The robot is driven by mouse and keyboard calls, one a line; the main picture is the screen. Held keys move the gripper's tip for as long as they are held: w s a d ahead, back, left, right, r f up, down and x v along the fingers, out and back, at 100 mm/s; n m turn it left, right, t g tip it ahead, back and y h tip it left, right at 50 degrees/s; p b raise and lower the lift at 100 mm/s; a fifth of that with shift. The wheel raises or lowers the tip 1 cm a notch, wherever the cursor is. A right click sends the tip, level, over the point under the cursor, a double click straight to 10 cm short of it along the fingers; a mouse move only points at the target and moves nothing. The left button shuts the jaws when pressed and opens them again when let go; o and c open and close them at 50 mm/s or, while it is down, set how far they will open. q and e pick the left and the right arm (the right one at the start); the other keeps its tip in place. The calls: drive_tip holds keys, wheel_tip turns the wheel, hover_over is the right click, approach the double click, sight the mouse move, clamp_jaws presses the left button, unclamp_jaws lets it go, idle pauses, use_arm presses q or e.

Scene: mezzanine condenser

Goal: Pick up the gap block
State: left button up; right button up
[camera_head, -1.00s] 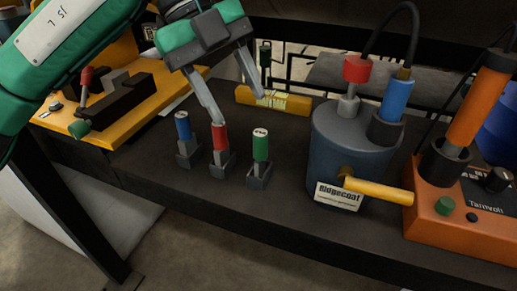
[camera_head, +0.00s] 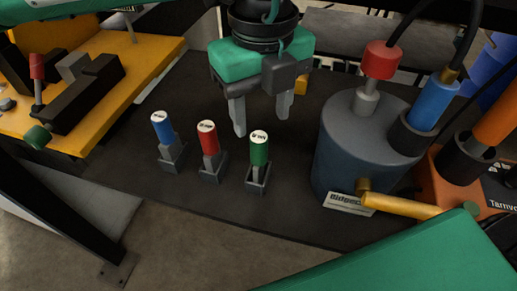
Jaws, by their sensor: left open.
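Three upright pieces stand in a row on the dark bench, each with a coloured handle on a grey foot: blue (camera_head: 162,128), red (camera_head: 208,138) and green (camera_head: 259,150). Their tops carry white labels too small to read. A grey block (camera_head: 73,66) sits against a black fixture at the left. I cannot tell which of these is the gap block. My left gripper (camera_head: 261,122) is open and empty, fingers pointing down, behind the red and green pieces and touching neither. My right gripper is out of view.
A yellow board (camera_head: 150,55) with the black fixture (camera_head: 85,92) and a red-handled lever (camera_head: 37,68) lies left. A dark grey canister (camera_head: 345,155) with red and blue fittings stands right, beside an orange unit (camera_head: 437,180). A yellow bar is mostly hidden behind my gripper.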

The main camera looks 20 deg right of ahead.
sight(258, 137)
use_arm(q)
wheel_tip(258, 137, down, 2)
drive_tip(key=shift+f+p, duration=0.2)
drive_tip(key=shift+p, duration=0.5)
drive_tip(key=f, duration=0.1)
drive_tip(key=f+p, duration=0.2)
drive_tip(key=f, duration=0.1)
drive_tip(key=shift+w+a, duration=0.1)
drive_tip(key=shift+a, duration=0.15)
drive_tip(key=shift+f, duration=0.25)
clamp_jaws()
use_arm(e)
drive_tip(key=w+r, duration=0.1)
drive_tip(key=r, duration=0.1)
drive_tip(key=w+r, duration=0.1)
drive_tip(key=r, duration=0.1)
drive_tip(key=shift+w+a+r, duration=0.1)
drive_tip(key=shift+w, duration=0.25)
